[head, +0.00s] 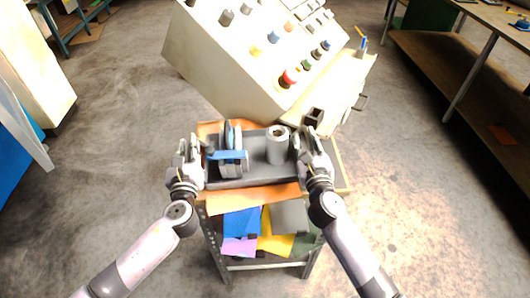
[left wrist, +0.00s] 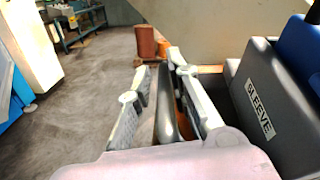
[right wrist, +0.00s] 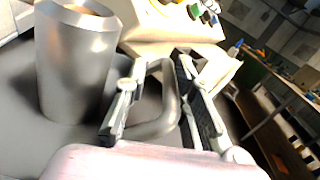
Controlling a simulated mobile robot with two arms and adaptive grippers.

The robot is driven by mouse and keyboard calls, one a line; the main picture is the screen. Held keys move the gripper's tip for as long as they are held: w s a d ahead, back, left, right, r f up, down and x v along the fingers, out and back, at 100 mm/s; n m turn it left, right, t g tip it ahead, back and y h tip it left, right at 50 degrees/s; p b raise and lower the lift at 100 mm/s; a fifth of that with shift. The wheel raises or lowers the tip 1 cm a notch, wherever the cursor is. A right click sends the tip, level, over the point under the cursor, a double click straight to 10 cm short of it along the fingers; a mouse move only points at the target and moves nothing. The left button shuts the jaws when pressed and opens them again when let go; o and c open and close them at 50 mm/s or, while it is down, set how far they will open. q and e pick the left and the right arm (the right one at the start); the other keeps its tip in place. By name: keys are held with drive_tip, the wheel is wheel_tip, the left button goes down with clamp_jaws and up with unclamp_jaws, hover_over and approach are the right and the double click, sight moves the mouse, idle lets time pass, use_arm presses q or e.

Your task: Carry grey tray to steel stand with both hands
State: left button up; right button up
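The grey tray (head: 257,171) sits on an orange-topped stand with grey metal legs (head: 213,245). It carries a grey hollow cylinder (head: 278,147) and a blue-and-grey item (head: 229,150). My left gripper (head: 189,150) is at the tray's left end. In the left wrist view its open fingers (left wrist: 165,95) stand on either side of a dark grey handle (left wrist: 166,110), with a gap visible. My right gripper (head: 307,145) is at the right end. In the right wrist view its fingers (right wrist: 158,100) are apart, with the looped handle (right wrist: 168,105) between them. The cylinder (right wrist: 75,65) stands close by.
A beige control console (head: 250,60) with buttons stands right behind the stand. Coloured sheets (head: 240,222) lie on the stand's lower shelf. A workbench (head: 450,60) is at the right and a blue-legged table (head: 65,25) at the far left. Open floor (head: 120,110) lies left.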

use_arm(q)
drive_tip(key=shift+o, duration=0.5)
drive_tip(key=shift+r, duration=0.15)
use_arm(e)
drive_tip(key=shift+o, duration=0.4)
drive_tip(key=shift+d+r, duration=0.1)
drive_tip(key=shift+r, duration=0.15)
use_arm(q)
drive_tip(key=o, duration=0.8)
drive_tip(key=shift+a, duration=0.1)
use_arm(e)
drive_tip(key=shift+f, duration=0.1)
use_arm(q)
drive_tip(key=shift+s, duration=0.15)
drive_tip(key=s, duration=1.2)
drive_tip(key=shift+d, duration=0.4)
drive_tip(key=shift+w, duration=0.1)
use_arm(e)
drive_tip(key=o, duration=0.8)
